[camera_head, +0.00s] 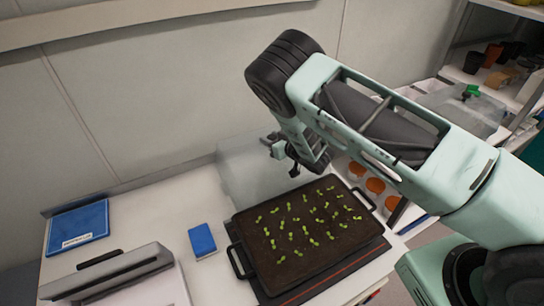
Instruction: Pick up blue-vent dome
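A clear, pale see-through cover (242,176), which looks like a dome, stands on the bench just behind the seedling tray. No blue vent shows on it; my gripper and wrist hide part of it. My gripper (281,160) is over the right part of this cover, pointing down. Its fingers are small and partly hidden, so I cannot tell whether they are open, shut or touching the cover. Another clear cover (462,112) with a green vent (471,91) is at the right, beside the shelves.
A black tray of soil with several seedlings (262,269) sits on a dark flat base at the front. A blue box (202,240), a blue folder (77,227) and a grey bar-shaped device (107,272) are at left. Orange round items (375,186) lie right of the tray. A wall closes the back.

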